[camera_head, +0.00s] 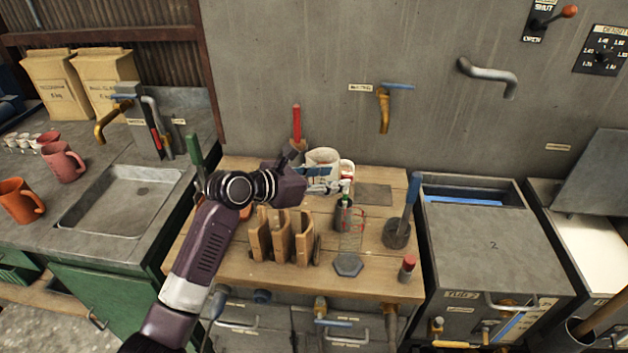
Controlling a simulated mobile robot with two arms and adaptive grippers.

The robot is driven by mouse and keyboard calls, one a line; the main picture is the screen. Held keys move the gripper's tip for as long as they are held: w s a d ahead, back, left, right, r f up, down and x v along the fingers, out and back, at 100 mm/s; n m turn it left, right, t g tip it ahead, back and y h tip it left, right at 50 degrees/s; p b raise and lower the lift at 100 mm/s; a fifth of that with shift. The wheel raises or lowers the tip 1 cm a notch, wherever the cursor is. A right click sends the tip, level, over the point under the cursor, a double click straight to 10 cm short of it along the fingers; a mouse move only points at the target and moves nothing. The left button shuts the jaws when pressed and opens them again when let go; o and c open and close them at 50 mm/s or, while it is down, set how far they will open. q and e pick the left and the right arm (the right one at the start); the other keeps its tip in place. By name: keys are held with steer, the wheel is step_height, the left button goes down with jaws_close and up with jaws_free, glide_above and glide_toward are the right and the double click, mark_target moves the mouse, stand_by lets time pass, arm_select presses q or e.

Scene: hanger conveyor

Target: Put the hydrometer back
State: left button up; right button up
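A thin hydrometer (346,191), pale at the top with green and red lower down, stands upright at a dark holder (342,216) on the wooden bench. Its lower end is hidden. A clear glass cylinder (352,232) with a grey hexagonal foot stands just in front and to the right, overlapping the holder in the picture. My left gripper (335,181) reaches in from the left, its fingertips beside the hydrometer's top. The fingers are small and blend with the white jug behind, so I cannot tell whether they touch or hold it. My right gripper is not in view.
A white jug (322,158) stands behind my gripper. A wooden rack (283,238) is at the front left of the wooden bench (225,255). A dark pot with a blue handle (397,234) and a red-capped item (407,268) stand on the right.

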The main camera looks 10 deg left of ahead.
arm_select(q)
steer(key=v, duration=0.6)
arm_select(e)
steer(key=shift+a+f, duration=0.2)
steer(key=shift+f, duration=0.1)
arm_select(q)
steer(key=shift+s, duration=0.1)
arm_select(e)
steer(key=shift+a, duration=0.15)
